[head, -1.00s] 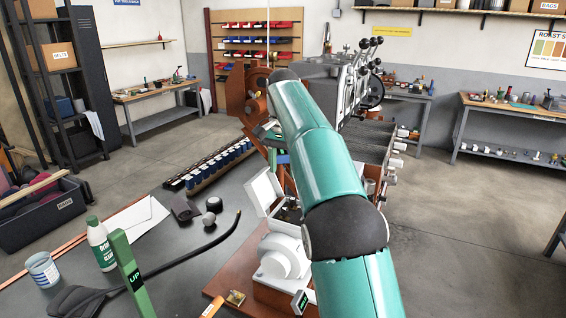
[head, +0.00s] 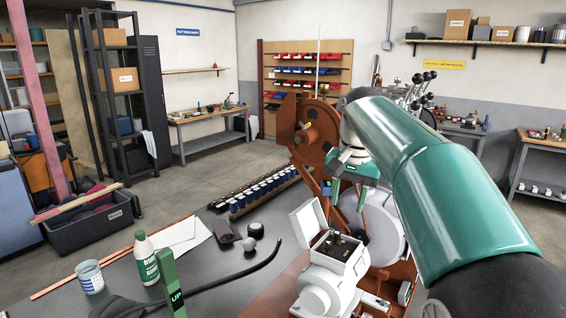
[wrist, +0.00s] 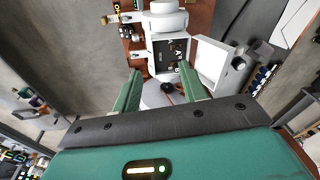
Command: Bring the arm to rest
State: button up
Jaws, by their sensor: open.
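My gripper (wrist: 162,84) is open and empty in the wrist view, with its two green fingers spread apart. Between and beyond them is a white box (wrist: 167,57) with a dark panel and its lid open. In the head view my green arm crosses the right side, and my gripper (head: 338,188) hangs small at its end, above and behind the same white box (head: 345,252). My arm hides part of the roaster behind it. I cannot tell the gap between the fingers and the machine.
A dark bench carries a green-labelled bottle (head: 146,257), a tin (head: 90,277), a green post marked UP (head: 172,285), a black curved hose (head: 245,272) and a row of small jars (head: 262,192). A rust-brown wheel (head: 309,137) stands near my gripper. Open floor lies beyond the bench.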

jog(key=s+f+n+t, duration=0.2)
jog(key=s+f+n, duration=0.15)
jog(key=s, duration=1.35)
jog(key=s+f+n+t, duration=0.1)
jog(key=s+f, duration=0.9)
jog(key=s, duration=0.1)
jog(key=shift+s+d+f+n+t, duration=0.25)
jog(key=shift+d+f+n+t, duration=0.1)
jog(key=shift+t, duration=0.05)
